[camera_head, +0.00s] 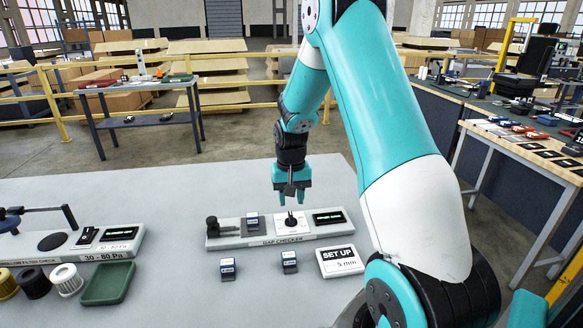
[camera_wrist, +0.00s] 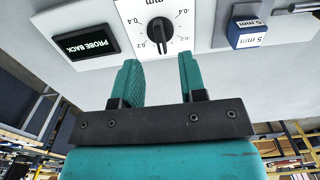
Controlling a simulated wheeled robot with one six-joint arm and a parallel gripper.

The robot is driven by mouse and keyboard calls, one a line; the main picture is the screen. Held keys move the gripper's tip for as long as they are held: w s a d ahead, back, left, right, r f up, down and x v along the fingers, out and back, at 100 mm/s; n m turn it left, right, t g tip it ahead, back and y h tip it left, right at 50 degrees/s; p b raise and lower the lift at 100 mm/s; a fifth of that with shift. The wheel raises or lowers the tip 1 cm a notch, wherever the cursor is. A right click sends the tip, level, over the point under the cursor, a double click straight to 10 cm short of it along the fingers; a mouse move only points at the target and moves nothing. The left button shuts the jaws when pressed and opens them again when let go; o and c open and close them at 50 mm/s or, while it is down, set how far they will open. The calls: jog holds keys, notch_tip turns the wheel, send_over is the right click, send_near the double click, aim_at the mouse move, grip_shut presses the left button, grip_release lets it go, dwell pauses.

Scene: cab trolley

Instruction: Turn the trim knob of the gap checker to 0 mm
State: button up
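The gap checker (camera_head: 222,240) is a long pale base on the grey table, labelled on its front. Its black trim knob (camera_wrist: 160,31) sits on a white dial plate with marks including 0.2 and 0.4; the knob also shows in the head view (camera_head: 291,221). A pale mark shows on the knob, but I cannot tell its exact setting. The checker's display (camera_wrist: 86,44) reads "PROBE BACK" in the wrist view. My gripper (camera_wrist: 160,66) is open and empty, its teal fingers apart, pointing at the knob from just above. The fingertips appear clear of the knob.
A small blue-and-white 5 mm block (camera_wrist: 247,33) sits on the checker. Two similar blocks (camera_head: 228,268) (camera_head: 289,262) lie in front. A "SET UP 5 mm" card (camera_head: 340,261) lies at front right. A filter check station (camera_head: 123,243) and green tray (camera_head: 107,284) stand left.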

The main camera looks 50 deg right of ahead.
aim_at(291, 216)
notch_tip(291, 216, up, 12)
jog(key=shift+f+b, duration=0.2)
jog(key=shift+b, duration=0.15)
jog(key=s+a+r+n+y, duration=0.1)
jog(key=s+a+n, duration=0.15)
jog(key=a, duration=0.55)
jog(key=s+a+r+n+t, duration=0.1)
jog(key=s+a+r+n, duration=0.15)
jog(key=a, duration=0.45)
jog(key=s+a+r+n+y, duration=0.1)
jog(key=s+a+n, duration=0.15)
jog(key=a, duration=0.55)
jog(key=s+a+n+g+y, duration=0.1)
jog(key=s+a+n+y, duration=0.1)
jog(key=s+a+n, duration=0.5)
jog(key=s+a, duration=0.3)
jog(key=s, duration=0.3)
jog(key=shift+s+a, duration=0.2)
jog(key=shift+s, duration=0.15)
jog(key=shift+o, duration=0.2)
jog(key=shift+r, duration=0.1)
